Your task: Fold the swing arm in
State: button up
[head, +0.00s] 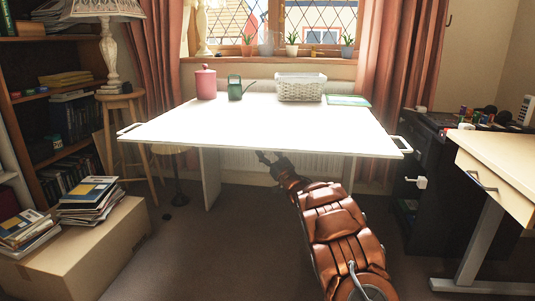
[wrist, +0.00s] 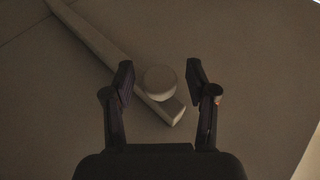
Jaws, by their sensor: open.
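The swing arm (wrist: 95,43) shows in the wrist view as a pale bar running from the upper left to the centre. A round pale knob (wrist: 160,83) sits near its end. My gripper (wrist: 160,76) is open, and the knob appears between its two dark fingers with a gap on each side. I cannot tell how deep the knob is between them. In the head view my gripper (head: 267,158) is just below the front edge of the white tabletop (head: 270,133). The swing arm is not visible there, hidden by the tabletop or my arm.
A pink canister (head: 205,83), a green watering can (head: 235,88) and a woven basket (head: 299,88) stand at the tabletop's back. A white panel leg (head: 209,178) stands below it. A cardboard box (head: 85,250) is at left, a dark cabinet (head: 423,163) at right.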

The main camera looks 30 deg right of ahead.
grip_shut()
dwell(0.3)
dwell(0.3)
